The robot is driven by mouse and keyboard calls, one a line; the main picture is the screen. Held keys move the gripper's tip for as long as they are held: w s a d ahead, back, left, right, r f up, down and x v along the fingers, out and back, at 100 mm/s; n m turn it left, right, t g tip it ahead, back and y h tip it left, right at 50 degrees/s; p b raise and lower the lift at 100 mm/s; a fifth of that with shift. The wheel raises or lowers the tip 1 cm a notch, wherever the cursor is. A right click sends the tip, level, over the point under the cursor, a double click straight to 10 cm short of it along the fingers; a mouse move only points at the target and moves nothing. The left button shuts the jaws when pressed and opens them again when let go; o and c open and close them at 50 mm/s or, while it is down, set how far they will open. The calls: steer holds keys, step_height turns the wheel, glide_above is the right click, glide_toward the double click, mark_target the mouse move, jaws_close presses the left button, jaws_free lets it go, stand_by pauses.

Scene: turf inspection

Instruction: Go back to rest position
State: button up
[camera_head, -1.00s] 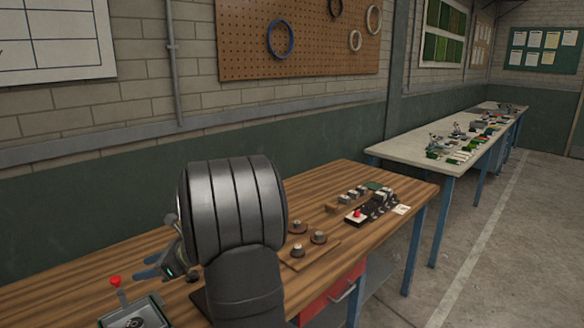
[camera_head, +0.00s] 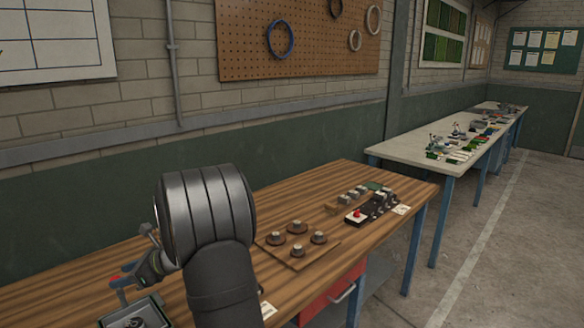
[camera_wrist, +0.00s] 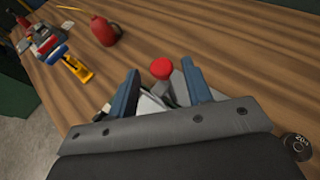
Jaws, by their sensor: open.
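My gripper (camera_head: 122,278) is open at the left of the wooden bench (camera_head: 225,316), low over a dark box (camera_head: 135,314) with a red-topped lever. In the wrist view, the two blue fingers of my gripper (camera_wrist: 160,67) are spread apart. The red knob (camera_wrist: 161,69) shows in the gap between them; I cannot tell whether a finger touches it. In the head view the knob is partly hidden by the gripper. My large dark arm covers part of the bench.
A wooden board with several round knobs (camera_head: 297,227) lies right of my arm. Beyond it is a black panel with a red button (camera_head: 357,213). A red can (camera_wrist: 104,31) and a yellow tool (camera_wrist: 78,70) lie at the wrist view's upper left. Bare bench lies between.

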mark_target(119, 293)
steer(key=x, duration=0.3)
steer(key=shift+a+f, duration=0.15)
steer(key=shift+a, duration=0.2)
step_height(119, 293, down, 5)
steer(key=v, duration=1.7)
steer(key=s+a+r+n+h, duration=0.2)
steer(key=s+r+n+h, duration=0.4)
steer(key=r+n+h, duration=0.1)
steer(key=shift+r+n+g, duration=0.35)
steer(key=shift+n+g, duration=0.05)
steer(key=shift+s, duration=0.1)
